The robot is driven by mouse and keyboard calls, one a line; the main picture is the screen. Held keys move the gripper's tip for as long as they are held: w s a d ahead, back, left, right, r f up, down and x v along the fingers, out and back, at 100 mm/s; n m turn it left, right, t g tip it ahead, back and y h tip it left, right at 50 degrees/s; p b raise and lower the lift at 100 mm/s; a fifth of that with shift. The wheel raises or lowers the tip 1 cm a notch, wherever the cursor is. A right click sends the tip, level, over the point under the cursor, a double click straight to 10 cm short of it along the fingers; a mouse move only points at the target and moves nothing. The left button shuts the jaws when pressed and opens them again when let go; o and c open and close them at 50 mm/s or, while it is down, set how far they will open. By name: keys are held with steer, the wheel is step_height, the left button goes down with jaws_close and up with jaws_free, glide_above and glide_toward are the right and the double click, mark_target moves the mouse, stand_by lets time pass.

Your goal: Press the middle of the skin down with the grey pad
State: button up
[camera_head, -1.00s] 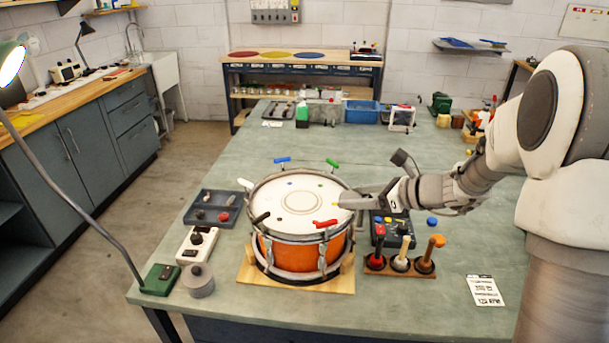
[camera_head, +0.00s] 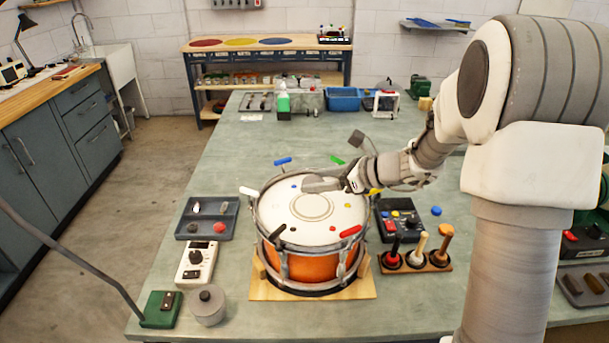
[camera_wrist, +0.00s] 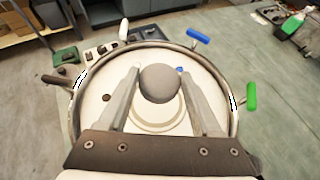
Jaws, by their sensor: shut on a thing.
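The drum (camera_head: 315,268) stands on a wooden base, its white skin (camera_head: 290,215) facing up with a ring printed at the middle; the skin also shows in the wrist view (camera_wrist: 205,110). My gripper (camera_head: 308,186) reaches in from the right over the far part of the skin. In the wrist view it is shut on the round grey pad (camera_wrist: 159,83), held between the fingertips. The pad partly hides the skin and the ring's far edge. Whether the pad touches the skin I cannot tell.
Coloured keys stand around the rim, among them blue (camera_head: 283,161), green (camera_head: 337,159) and red (camera_head: 350,231). A dark tray (camera_head: 190,228), a white box (camera_head: 197,262) and a grey lidded tin (camera_head: 208,305) stand left. A tool rack (camera_head: 415,264) is right.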

mark_target(317, 208)
steer(key=shift+w+a+f, duration=0.1)
steer(key=shift+a, duration=0.05)
steer(key=shift+f+b, duration=1.9)
steer(key=shift+f, duration=0.4)
steer(key=shift+f+b, duration=0.5)
steer(key=shift+f, duration=0.15)
steer(key=shift+f, duration=0.25)
steer(key=shift+r, duration=0.1)
step_height(317, 208, up, 6)
steer(key=p, duration=0.4)
steer(key=shift+r+p, duration=0.1)
steer(key=shift+p, duration=0.2)
